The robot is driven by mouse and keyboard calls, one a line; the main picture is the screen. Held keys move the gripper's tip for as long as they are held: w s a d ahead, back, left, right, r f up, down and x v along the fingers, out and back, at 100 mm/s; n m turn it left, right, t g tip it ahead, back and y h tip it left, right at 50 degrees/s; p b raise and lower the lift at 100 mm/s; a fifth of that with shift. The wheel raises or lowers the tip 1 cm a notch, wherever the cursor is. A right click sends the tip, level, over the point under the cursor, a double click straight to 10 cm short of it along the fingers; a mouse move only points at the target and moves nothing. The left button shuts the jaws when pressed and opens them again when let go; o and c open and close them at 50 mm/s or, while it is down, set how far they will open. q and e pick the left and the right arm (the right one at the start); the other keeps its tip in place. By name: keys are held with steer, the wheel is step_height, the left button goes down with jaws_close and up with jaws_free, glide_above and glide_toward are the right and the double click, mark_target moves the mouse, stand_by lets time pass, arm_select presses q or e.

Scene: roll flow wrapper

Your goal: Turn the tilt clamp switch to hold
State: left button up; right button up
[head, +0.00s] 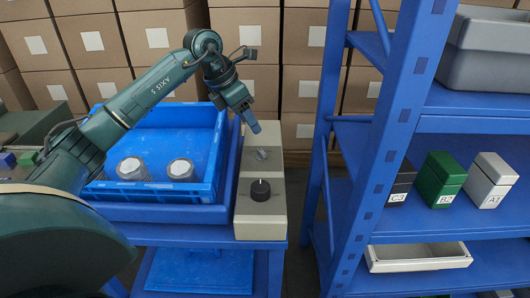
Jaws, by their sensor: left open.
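A beige control box (262,222) stands on the blue stand, right of the blue crate. On its top are a small grey switch (261,155) and, nearer to me, a round black knob (260,191) with a light pointer mark. No lettering can be read on the box, so I cannot tell which control is the tilt clamp switch or how it is set. My left gripper (252,122) is open and empty, pointing down near the far end of the box, just beyond the grey switch and apart from it. My right gripper is out of view.
The blue crate (214,190) holds two round pale-topped objects (181,169). A blue shelf rack (370,150) stands to the right with boxes marked C3 (402,184), B2 (440,180) and A1 (488,182). Stacked cartons (300,60) fill the back.

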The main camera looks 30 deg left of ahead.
mark_target(261, 151)
arm_select(q)
steer(key=shift+y, duration=0.4)
steer(key=x, duration=0.4)
steer(key=a+b+x, duration=0.1)
steer(key=x, duration=0.3)
steer(key=a+x, duration=0.1)
steer(key=x, duration=0.3)
steer(key=shift+w+f, duration=0.1)
steer(key=shift+w, duration=0.05)
steer(key=c, duration=1)
